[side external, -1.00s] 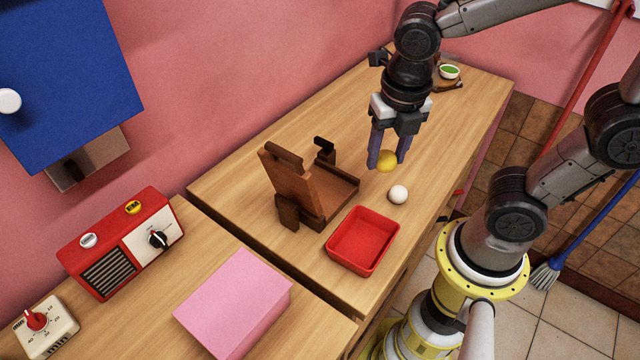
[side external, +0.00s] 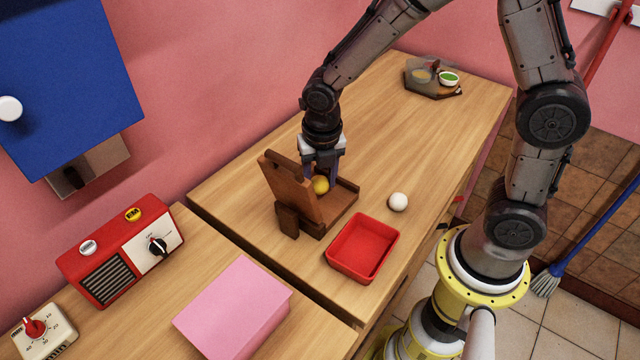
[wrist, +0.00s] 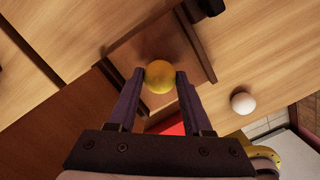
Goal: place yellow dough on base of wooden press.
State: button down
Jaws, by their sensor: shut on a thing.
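The yellow dough (side external: 320,185) is a small ball between my gripper's fingertips; it also shows in the wrist view (wrist: 159,76). My gripper (side external: 322,178) is shut on it and points down over the base of the wooden press. The wooden press (side external: 290,190) stands on the counter with its hinged plate raised and leaning. Its base (side external: 338,205) lies flat; in the wrist view the base (wrist: 195,55) shows beyond the dough. I cannot tell whether the dough touches the base. A white dough ball (side external: 398,202) lies on the counter to the right.
A red tray (side external: 335,259) sits in front of the press. A pink box (side external: 235,305) and a red radio (side external: 120,245) are on the left counter. A dark tray with small bowls (side external: 434,88) is at the far end. The counter between is clear.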

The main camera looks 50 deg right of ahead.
aim_at(322, 191)
jog(key=shift+f, duration=0.9)
jog(key=shift+f, duration=0.1)
jog(key=shift+c, duration=1.6)
grip_release()
notch_tip(322, 191, up, 12)
jog(key=s, duration=0.1)
jog(key=s+d+r+m+t, duration=0.2)
jog(key=s+m, duration=0.6)
jog(key=m, duration=0.6)
jog(key=s+d+r+m+t, duration=0.2)
jog(key=s+r+m, duration=0.3)
jog(key=s+m, duration=0.4)
jog(key=shift+d+m+t+y, duration=0.3)
jog(key=shift+m+y, duration=0.1)
jog(key=shift+m, duration=2.4)
